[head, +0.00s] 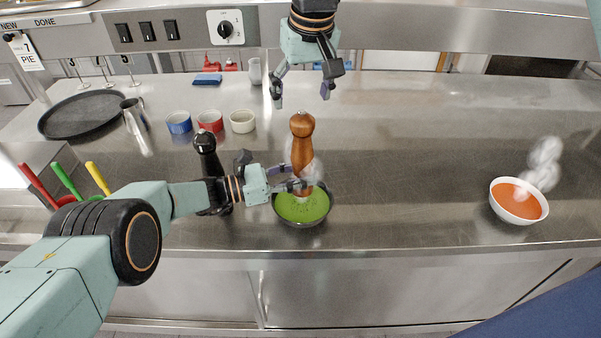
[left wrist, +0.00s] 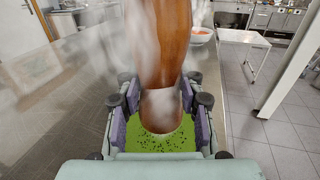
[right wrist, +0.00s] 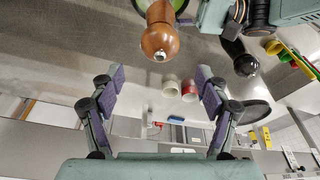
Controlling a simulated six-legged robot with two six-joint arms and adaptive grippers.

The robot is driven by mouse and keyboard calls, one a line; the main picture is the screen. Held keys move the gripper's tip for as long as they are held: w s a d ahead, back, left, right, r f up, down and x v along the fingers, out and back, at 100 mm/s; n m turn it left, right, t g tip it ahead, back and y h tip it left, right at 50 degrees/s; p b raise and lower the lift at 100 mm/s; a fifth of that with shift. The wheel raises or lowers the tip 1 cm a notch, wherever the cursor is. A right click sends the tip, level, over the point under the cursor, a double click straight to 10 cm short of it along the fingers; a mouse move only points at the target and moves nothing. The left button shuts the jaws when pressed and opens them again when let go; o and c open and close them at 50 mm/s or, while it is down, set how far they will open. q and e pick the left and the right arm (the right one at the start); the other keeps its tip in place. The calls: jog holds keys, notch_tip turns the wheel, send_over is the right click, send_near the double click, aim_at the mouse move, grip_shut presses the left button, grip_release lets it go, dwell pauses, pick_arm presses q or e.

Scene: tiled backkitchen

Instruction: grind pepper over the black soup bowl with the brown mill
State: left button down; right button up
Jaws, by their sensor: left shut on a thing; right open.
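The brown mill (head: 302,145) stands upright above the black soup bowl (head: 287,219), which holds green soup with dark specks on its surface. My left gripper (head: 303,184) is shut around the lower part of the mill. In the left wrist view the mill (left wrist: 160,45) is between both fingers, over the green soup (left wrist: 150,143), with steam around it. My right gripper (head: 303,92) is open and empty, above and behind the mill's top. In the right wrist view the mill's round head (right wrist: 160,42) lies beyond the open fingers (right wrist: 160,85), apart from them.
A black mill (head: 207,160) stands beside my left forearm. A white bowl of orange soup (head: 518,203) steams at the right. Blue (head: 179,122), red (head: 210,120) and cream (head: 243,121) ramekins, a steel jug (head: 133,117) and a black round tray (head: 80,115) are behind left. The counter's middle right is clear.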

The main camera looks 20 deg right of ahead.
jog(key=n+y, duration=0.1)
jog(key=n, duration=0.7)
jog(key=shift+g+y, duration=0.4)
jog(key=n, duration=0.2)
jog(key=shift+n+g, duration=0.3)
jog(key=n, duration=0.3)
jog(key=shift+f+g+y, duration=0.1)
jog(key=shift+g+y, duration=0.2)
jog(key=shift+y, duration=0.1)
jog(key=shift+n+g, duration=0.3)
jog(key=shift+n, duration=0.9)
